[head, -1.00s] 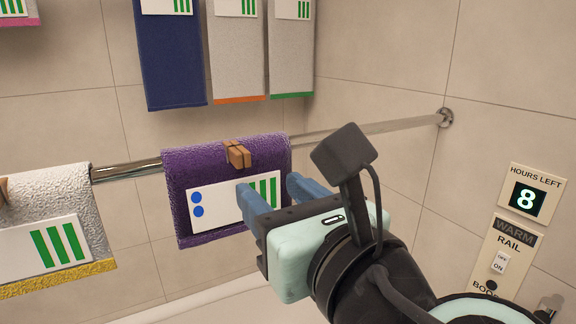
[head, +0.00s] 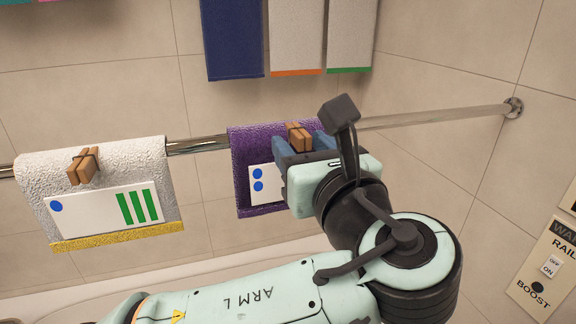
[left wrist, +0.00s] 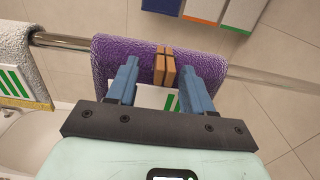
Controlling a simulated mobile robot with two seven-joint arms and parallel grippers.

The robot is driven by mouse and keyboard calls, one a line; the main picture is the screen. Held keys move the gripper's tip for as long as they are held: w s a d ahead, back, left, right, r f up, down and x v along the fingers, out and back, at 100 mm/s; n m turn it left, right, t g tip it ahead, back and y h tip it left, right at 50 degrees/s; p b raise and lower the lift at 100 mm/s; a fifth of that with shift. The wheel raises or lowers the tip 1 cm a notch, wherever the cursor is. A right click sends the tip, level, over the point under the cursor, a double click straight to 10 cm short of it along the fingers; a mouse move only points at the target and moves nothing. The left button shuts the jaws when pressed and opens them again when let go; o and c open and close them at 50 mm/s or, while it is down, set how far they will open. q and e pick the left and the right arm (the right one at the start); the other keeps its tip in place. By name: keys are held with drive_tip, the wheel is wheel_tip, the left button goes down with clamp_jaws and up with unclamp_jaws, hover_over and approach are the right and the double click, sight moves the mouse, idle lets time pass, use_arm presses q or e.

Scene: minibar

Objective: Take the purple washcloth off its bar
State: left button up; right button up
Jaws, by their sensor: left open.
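The purple washcloth (head: 238,160) hangs folded over a metal bar, with a wooden clip (head: 298,137) at its top and a white card (head: 262,186) on its front. It also shows in the left wrist view (left wrist: 110,52). My left gripper (head: 305,143) is open in front of the washcloth, its blue fingers on either side of the clip. In the left wrist view the clip (left wrist: 165,68) stands between the fingertips, with gaps on both sides. My gripper and arm hide the lower right of the washcloth. My right gripper is not in view.
A white cloth with a yellow edge (head: 100,205) hangs on the same bar to the left, with its own clip and card. Navy (head: 232,40) and grey towels hang above. The bar (head: 430,116) is bare to the right, up to the wall. A switch panel (head: 545,268) is at right.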

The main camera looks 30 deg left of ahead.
use_arm(q)
drive_tip(key=shift+w+a, duration=0.2)
drive_tip(key=shift+w, duration=0.25)
clamp_jaws()
drive_tip(key=shift+r, duration=0.15)
